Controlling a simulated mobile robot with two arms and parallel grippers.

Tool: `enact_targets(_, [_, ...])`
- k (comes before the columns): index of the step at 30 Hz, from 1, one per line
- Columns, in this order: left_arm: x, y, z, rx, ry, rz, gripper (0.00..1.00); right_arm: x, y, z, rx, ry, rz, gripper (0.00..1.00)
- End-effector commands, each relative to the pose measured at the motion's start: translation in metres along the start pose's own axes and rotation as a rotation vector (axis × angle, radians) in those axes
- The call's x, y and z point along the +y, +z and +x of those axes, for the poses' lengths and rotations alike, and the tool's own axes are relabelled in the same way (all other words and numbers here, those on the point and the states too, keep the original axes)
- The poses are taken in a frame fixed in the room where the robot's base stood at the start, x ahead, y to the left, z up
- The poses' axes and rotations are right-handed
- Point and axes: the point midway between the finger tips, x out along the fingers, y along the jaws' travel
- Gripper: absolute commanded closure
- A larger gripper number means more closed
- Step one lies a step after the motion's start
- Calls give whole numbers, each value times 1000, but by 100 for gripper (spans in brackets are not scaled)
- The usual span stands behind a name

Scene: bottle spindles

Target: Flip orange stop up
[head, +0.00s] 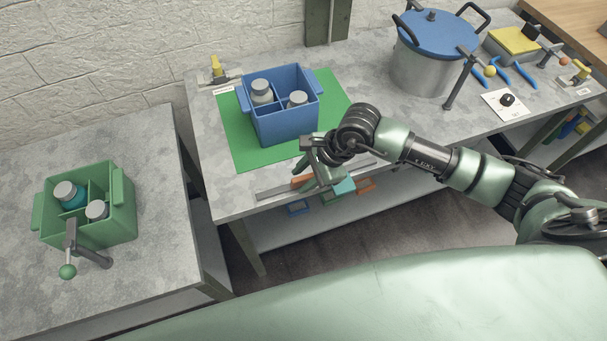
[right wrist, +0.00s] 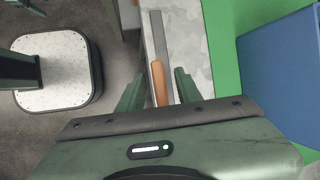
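The orange stop (head: 302,181) is a small orange piece on a grey metal rail (head: 272,192) along the front edge of the middle table. In the right wrist view the orange stop (right wrist: 158,83) looks low and lies in line with the rail. My right gripper (head: 310,180) is over the rail beside it and partly covers it in the head view. In the right wrist view my right gripper (right wrist: 159,90) is open, with one finger on each side of the orange stop. I cannot tell whether they touch it. My left gripper is not in view.
A blue crate with bottles (head: 286,126) stands on a green mat (head: 240,150) just behind the rail. A green crate with bottles (head: 115,228) is on the left table. A lidded pot (head: 425,75) stands farther right. Coloured bins sit on the shelf below.

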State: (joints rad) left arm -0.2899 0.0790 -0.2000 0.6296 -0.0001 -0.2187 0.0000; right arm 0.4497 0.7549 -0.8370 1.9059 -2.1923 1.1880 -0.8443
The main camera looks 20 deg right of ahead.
Motion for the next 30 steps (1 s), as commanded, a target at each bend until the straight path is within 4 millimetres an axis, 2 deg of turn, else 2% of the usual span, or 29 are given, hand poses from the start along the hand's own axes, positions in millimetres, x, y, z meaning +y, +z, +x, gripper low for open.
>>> enact_targets(4, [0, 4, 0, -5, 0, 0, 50, 0, 0, 0, 0, 0, 0, 65])
enact_targets(6, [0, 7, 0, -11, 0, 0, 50, 0, 0, 0, 0, 0, 1, 85])
enact_targets(8, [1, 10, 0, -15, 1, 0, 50, 0, 0, 0, 0, 0, 1, 100])
enact_targets(14, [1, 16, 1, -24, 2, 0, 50, -1, 0, 0, 0, 7, 4, 100])
enact_targets(24, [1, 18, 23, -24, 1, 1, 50, -15, -2, 4, 1, 201, 86, 100])
enact_targets(30, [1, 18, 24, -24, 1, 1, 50, -16, -1, 1, 0, 237, 99, 100])
